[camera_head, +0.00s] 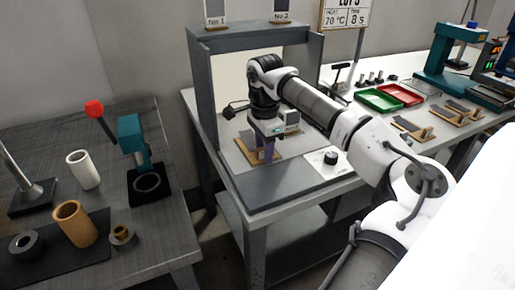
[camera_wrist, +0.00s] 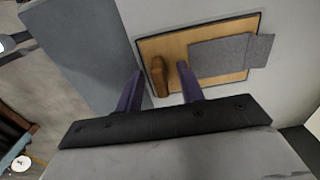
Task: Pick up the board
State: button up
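The board is a flat wooden plate with a dark edge. In the wrist view, the board (camera_wrist: 175,47) carries a grey flat piece (camera_wrist: 222,53) on its right part and a brown wooden handle (camera_wrist: 158,76) near its left part. My gripper (camera_wrist: 160,74) is open, its purple fingers apart, with the handle between the fingertips in the picture. Contact cannot be told. In the head view the board (camera_head: 270,151) lies inside the grey frame under my gripper (camera_head: 264,153), which points down and partly hides it.
A grey frame (camera_head: 204,90) surrounds the workspace on the sides and top. A white panel with a black knob (camera_head: 331,158) sits in front at right. Similar boards (camera_head: 412,129), a green tray (camera_head: 379,99) and a red tray (camera_head: 403,94) lie on the right bench.

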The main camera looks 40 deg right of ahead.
jog(key=shift+c, duration=0.5)
grip_shut()
jog(key=shift+r, duration=0.15)
